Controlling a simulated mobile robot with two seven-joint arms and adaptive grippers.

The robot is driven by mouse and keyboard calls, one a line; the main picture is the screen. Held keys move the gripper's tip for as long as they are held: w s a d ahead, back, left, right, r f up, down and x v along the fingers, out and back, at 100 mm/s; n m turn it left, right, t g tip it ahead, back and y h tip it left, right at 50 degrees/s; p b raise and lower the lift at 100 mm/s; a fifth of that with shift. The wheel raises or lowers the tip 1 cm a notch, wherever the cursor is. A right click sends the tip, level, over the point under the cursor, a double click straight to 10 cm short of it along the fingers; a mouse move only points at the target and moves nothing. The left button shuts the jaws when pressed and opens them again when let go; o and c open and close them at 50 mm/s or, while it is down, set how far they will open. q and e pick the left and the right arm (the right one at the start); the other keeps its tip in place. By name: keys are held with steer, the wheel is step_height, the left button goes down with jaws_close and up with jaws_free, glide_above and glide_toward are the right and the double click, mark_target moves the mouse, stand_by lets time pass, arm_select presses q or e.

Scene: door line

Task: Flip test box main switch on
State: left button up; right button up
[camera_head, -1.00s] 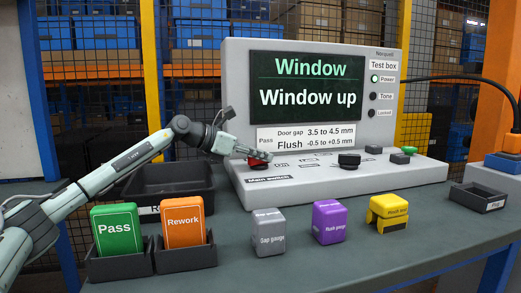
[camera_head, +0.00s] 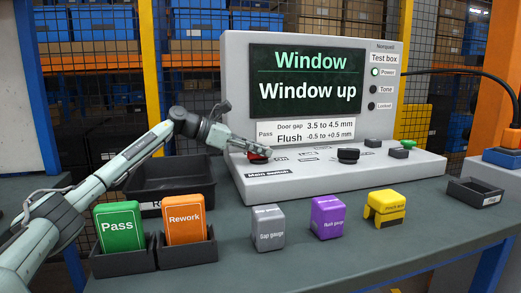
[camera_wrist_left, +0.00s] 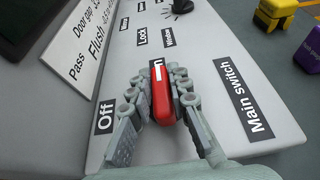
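The main switch is a red handle (camera_wrist_left: 162,100) on the sloping panel of the grey test box (camera_head: 232,105). In the left wrist view its far end lies by a partly covered label ending in "n"; the "Off" label (camera_wrist_left: 105,117) is to its left. My left gripper (camera_wrist_left: 164,82) has a finger along each side of the red handle, close against it, and looks shut on it. In the head view the left gripper (camera_head: 262,150) reaches down over the red switch (camera_head: 257,158) from the left. The Power lamp (camera_head: 375,72) glows green. My right gripper is not in view.
A black knob (camera_head: 348,155) and a green button (camera_head: 408,143) are further right on the panel. Pass (camera_head: 119,227) and Rework (camera_head: 185,219) blocks stand in holders in front. Grey (camera_head: 268,228), purple (camera_head: 328,217) and yellow (camera_head: 385,209) gauges stand along the table. A black bin (camera_head: 165,175) is behind the arm.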

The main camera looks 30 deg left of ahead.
arm_select(q)
steer(key=o, duration=0.4)
steer(key=v, duration=1.2)
steer(key=shift+d, duration=0.1)
